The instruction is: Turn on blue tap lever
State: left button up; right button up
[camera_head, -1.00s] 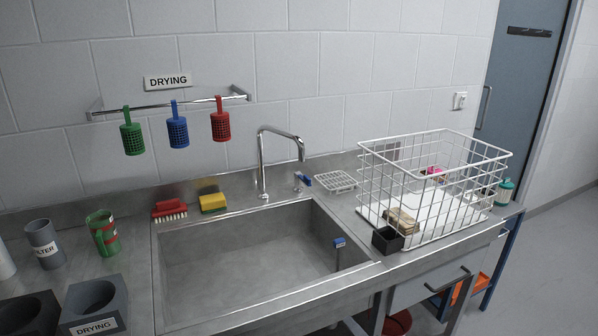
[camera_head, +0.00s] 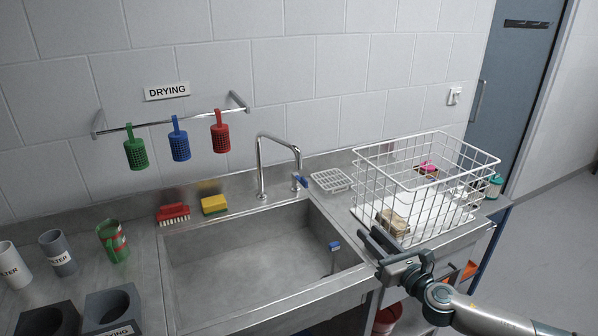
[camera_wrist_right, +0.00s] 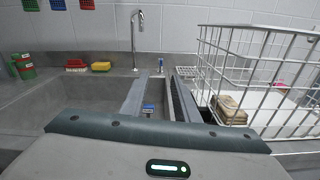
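The blue tap lever (camera_head: 301,182) sits on the deck behind the sink, just right of the curved chrome tap (camera_head: 262,170). It also shows small in the right wrist view (camera_wrist_right: 161,62), beyond my fingers. My right gripper (camera_head: 372,240) has come in from the lower right and is over the front right of the sink, in front of the wire basket. In the right wrist view its two fingers (camera_wrist_right: 160,90) stand apart with nothing held between them. The lever is farther back and to the left, apart from the gripper. My left gripper is not in view.
The white wire basket (camera_head: 385,170) stands close on the right of the gripper. A wire soap rack (camera_head: 331,180) lies right of the lever. A blue-topped piece (camera_head: 334,246) is in the sink's right side. The space over the sink (camera_head: 240,262) is free.

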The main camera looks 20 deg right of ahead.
aim_at(295, 174)
jog(key=i+j, duration=0.1)
jog(key=i, duration=0.35)
jog(key=i+j, duration=0.1)
jog(key=i, duration=0.4)
